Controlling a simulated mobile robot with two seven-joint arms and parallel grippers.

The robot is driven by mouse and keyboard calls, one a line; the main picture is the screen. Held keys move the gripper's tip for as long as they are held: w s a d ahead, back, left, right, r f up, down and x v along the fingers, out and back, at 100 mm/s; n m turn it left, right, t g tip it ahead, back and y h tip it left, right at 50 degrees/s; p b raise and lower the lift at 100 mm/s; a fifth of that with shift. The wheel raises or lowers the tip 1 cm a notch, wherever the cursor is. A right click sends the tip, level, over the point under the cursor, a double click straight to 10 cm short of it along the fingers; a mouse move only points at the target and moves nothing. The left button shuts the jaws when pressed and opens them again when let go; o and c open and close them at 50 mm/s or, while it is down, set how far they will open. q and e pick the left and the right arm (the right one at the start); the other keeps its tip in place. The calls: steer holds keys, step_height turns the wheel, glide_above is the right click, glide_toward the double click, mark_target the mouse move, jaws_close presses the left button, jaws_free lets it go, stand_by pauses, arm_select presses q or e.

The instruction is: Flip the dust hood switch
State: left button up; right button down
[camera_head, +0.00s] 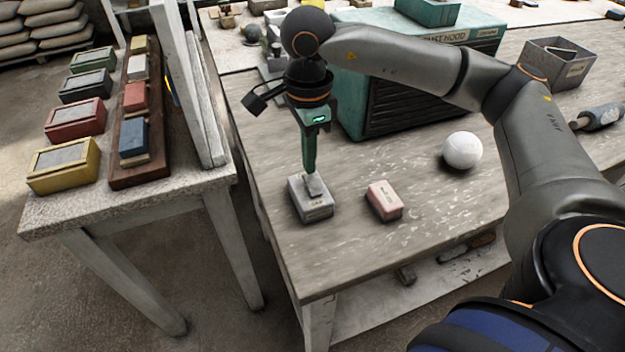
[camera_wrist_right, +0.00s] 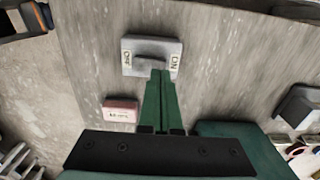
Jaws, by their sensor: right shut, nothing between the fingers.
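The dust hood switch is a grey box (camera_head: 311,204) with a rocker, near the front left corner of the workbench. In the wrist view the switch box (camera_wrist_right: 137,47) shows an OFF label at its left end and an ON label at its right. My right gripper (camera_head: 310,172) points down at the switch, its green fingers shut with nothing between them. In the wrist view the fingertips (camera_wrist_right: 160,76) overlap the switch's near edge, beside the rocker toward the ON end; I cannot tell if they touch it. The teal dust hood (camera_head: 420,90) stands behind, partly hidden by my right arm. My left gripper is not in view.
A pink block (camera_head: 384,201) lies right of the switch, and a white sphere (camera_head: 462,150) sits farther right. A grey metal bin (camera_head: 558,66) stands at the back right. A side table (camera_head: 190,179) with coloured boxes is at the left. The bench front is clear.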

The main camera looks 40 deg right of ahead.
mark_target(309, 177)
steer(key=shift+f+b, duration=0.35)
steer(key=shift+f, duration=0.05)
stand_by(0.4)
steer(key=shift+f+b, duration=0.6)
steer(key=shift+f, duration=0.05)
stand_by(0.3)
steer(key=shift+r+p, duration=1.15)
steer(key=shift+r, duration=0.4)
steer(key=shift+r+p, duration=1.4)
steer(key=shift+r, duration=0.65)
steer(key=shift+f, duration=0.1)
